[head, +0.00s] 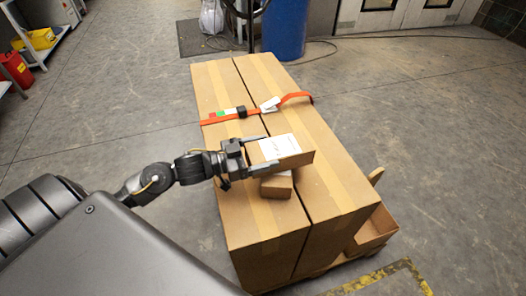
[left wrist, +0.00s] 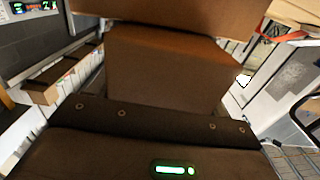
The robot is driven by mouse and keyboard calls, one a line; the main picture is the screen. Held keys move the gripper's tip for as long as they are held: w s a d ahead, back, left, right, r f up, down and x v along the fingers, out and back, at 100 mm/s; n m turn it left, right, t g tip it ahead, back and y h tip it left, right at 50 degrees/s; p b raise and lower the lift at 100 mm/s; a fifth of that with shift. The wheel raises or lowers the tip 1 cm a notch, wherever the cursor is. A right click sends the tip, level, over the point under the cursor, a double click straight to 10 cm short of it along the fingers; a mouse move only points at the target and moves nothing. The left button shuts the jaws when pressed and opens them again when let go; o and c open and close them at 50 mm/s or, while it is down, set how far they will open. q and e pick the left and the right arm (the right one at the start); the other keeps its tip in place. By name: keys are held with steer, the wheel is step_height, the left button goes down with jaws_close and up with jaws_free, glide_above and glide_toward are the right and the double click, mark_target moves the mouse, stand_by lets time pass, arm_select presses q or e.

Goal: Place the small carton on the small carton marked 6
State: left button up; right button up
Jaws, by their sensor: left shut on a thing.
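My left gripper (head: 275,154) comes in from the left and is shut on a small brown carton (head: 292,163) with a white label on top. Its fingers lie along two sides of the carton. Another small carton (head: 278,187) stands on the large cartons directly beneath and is partly hidden by the held one. I cannot tell whether the two touch, and no number 6 is readable. In the left wrist view, brown carton surfaces (left wrist: 165,70) fill the middle and top, close to the gripper; which carton each belongs to is unclear. My right gripper is not in view.
Two long large cartons (head: 237,215) lie side by side on a pallet. An orange strap (head: 292,97) with a buckle crosses them farther back. An open cardboard tray (head: 374,231) is at the right end. A blue drum (head: 285,28) stands behind.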

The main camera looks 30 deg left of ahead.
arm_select(q)
steer(key=o, duration=1.3)
steer(key=shift+f, duration=0.1)
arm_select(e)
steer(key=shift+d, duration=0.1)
arm_select(q)
steer(key=shift+s, duration=0.1)
steer(key=b+v, duration=0.1)
steer(key=v, duration=1.1)
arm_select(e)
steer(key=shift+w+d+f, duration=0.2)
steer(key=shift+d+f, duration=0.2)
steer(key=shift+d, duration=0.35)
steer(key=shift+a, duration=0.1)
